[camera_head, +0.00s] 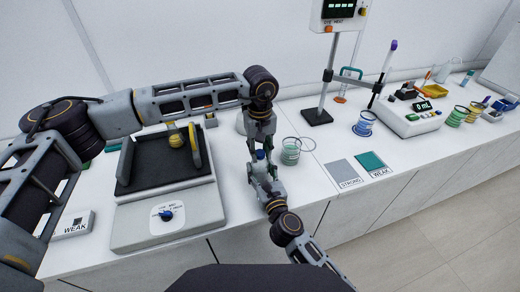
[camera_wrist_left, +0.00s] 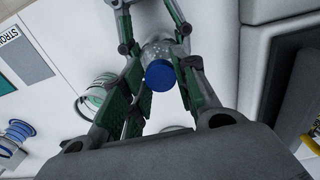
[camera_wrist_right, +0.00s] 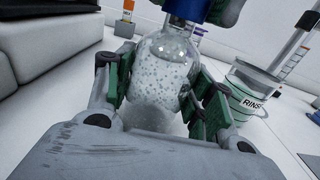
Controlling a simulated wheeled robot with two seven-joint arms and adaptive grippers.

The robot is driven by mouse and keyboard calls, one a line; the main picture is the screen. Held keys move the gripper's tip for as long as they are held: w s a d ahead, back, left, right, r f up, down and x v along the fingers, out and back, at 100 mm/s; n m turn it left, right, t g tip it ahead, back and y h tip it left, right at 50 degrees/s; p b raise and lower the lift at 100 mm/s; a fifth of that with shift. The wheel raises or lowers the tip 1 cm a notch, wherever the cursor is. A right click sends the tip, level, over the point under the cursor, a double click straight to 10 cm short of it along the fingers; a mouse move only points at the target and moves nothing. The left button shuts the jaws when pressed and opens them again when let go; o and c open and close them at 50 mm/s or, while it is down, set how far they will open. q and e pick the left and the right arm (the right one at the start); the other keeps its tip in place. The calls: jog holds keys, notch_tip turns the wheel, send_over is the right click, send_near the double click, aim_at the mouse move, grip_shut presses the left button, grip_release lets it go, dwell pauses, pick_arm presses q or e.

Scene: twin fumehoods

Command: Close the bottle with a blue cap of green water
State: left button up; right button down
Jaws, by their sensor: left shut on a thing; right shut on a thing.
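The bottle (camera_wrist_right: 160,75) is clear with a speckled look, and I cannot make out green water in it. It stands between the fingers of my right gripper (camera_wrist_right: 160,100), which is shut on its body. The blue cap (camera_wrist_right: 186,10) is at the top of the bottle neck; whether it is fully seated I cannot tell. My left gripper (camera_head: 261,145) comes from above and is shut on the cap, which shows in the left wrist view (camera_wrist_left: 160,73) between its fingers. In the head view my right gripper (camera_head: 259,168) reaches the bottle from the front, and the arms hide most of the bottle.
A beaker marked RINSE (camera_wrist_right: 250,95) stands close beside the bottle. A black-topped device (camera_head: 165,215) with a blue knob is at the left. Strong (camera_head: 345,172) and weak (camera_head: 372,161) pads lie to the right. A stand (camera_head: 317,116) and several beakers are farther back.

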pick_arm(q)
jog(key=m, duration=0.6)
jog(key=shift+a+m, duration=0.1)
jog(key=shift+m, duration=0.3)
jog(key=m, duration=0.6)
jog(key=shift+m, duration=0.4)
jog(key=shift+w, duration=0.1)
jog(key=o, duration=0.7)
jog(key=shift+r, duration=0.1)
jog(key=shift+r, duration=2.15)
jog(key=shift+f, duration=0.1)
